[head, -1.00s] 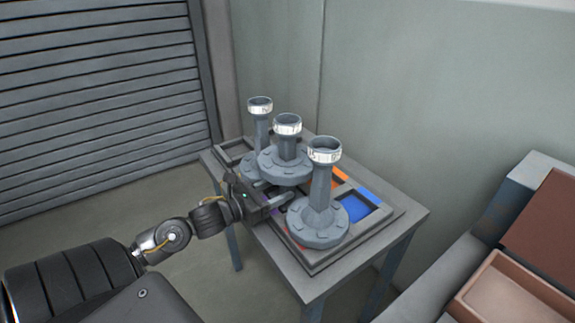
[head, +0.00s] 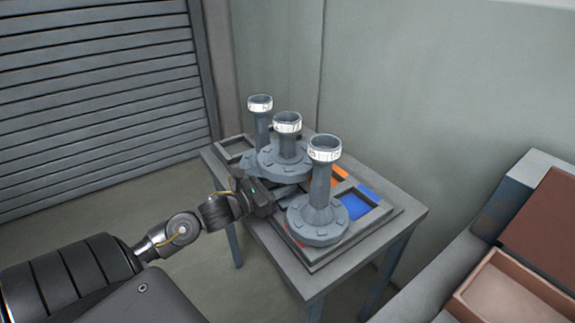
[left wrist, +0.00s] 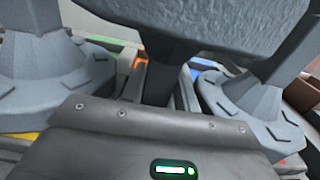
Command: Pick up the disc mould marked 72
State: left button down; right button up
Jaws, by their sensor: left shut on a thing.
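Three grey moulds with round flanged discs, upright necks and white-banded cups stand out in the head view: the middle mould (head: 287,160), the front mould (head: 318,222) and the back mould (head: 260,122). The band markings are too small to read, so I cannot tell which is 72. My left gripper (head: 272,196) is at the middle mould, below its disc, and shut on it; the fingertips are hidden. In the left wrist view the middle mould's rough grey disc (left wrist: 200,22) fills the top, with the other two moulds on either side. My right gripper is not in view.
The moulds are over a grey tray (head: 312,268) with coloured recesses, including a blue one (head: 356,206), on a small table (head: 405,222). A wall is close behind. A brown open box (head: 510,295) is at the lower right.

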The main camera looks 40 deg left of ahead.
aim_at(283, 158)
pick_arm(q)
jog(key=shift+r, duration=0.15)
